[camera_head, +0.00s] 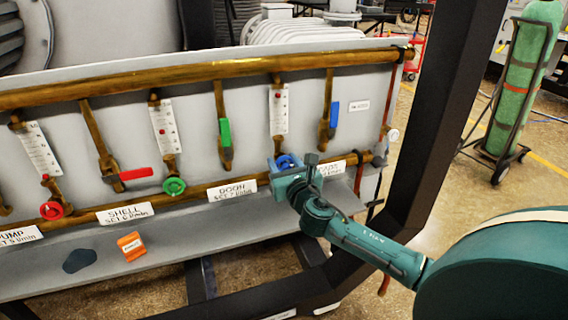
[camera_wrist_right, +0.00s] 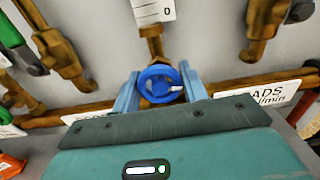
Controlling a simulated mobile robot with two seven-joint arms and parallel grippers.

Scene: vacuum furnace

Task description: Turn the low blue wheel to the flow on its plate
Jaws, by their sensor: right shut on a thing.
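The low blue wheel (camera_wrist_right: 159,85) sits on a brass valve under a flow tube, low on the grey panel. In the head view the wheel (camera_head: 286,161) is partly covered by my right gripper (camera_head: 284,168). In the right wrist view my right gripper (camera_wrist_right: 160,90) has one finger on each side of the wheel and is shut on it. The plate (camera_head: 331,169) to its right is partly hidden by my gripper; in the right wrist view its end reads "ADS" and "l/min" (camera_wrist_right: 275,95), with the number covered. My left gripper is not in view.
A green wheel (camera_head: 174,186) and a red wheel (camera_head: 52,210) sit on valves further left. Red, green and blue (camera_head: 334,113) lever handles hang above. A dark frame post (camera_head: 440,110) rises right of my gripper.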

